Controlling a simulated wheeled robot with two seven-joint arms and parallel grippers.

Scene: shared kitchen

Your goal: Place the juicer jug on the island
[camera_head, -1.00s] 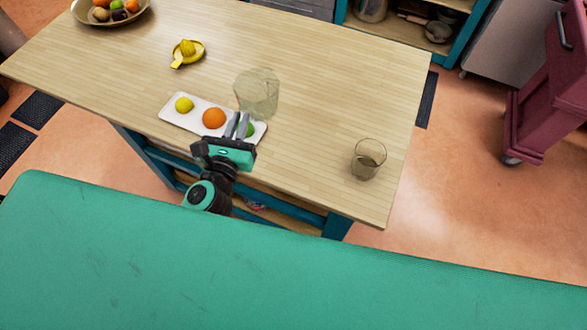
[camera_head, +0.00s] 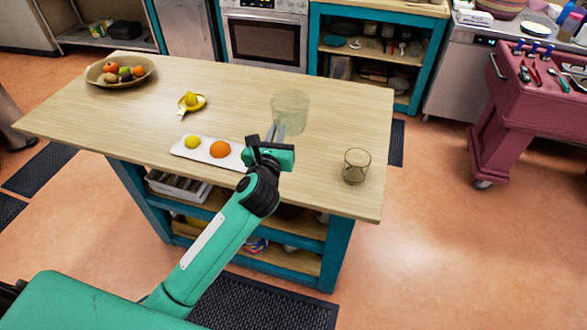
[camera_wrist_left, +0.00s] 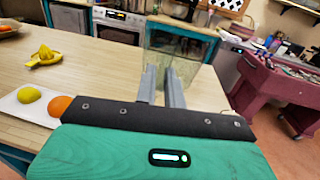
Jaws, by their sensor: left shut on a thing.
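The clear glass jug (camera_head: 290,113) is at the right part of the wooden island (camera_head: 350,120). My left gripper (camera_head: 276,134) is shut on the jug's near side. In the left wrist view the jug (camera_wrist_left: 172,58) stands just beyond the two grey fingers (camera_wrist_left: 161,87). Whether its base touches the island top is hard to tell. The yellow juicer (camera_head: 191,102) lies to the left, and it also shows in the left wrist view (camera_wrist_left: 45,56). My right gripper is not in view.
A white tray (camera_head: 206,157) with a lemon (camera_head: 193,142) and an orange (camera_head: 220,149) lies left of my gripper. A drinking glass (camera_head: 356,166) stands near the right front edge. A fruit bowl (camera_head: 97,78) is far left. A red cart (camera_head: 520,115) stands right.

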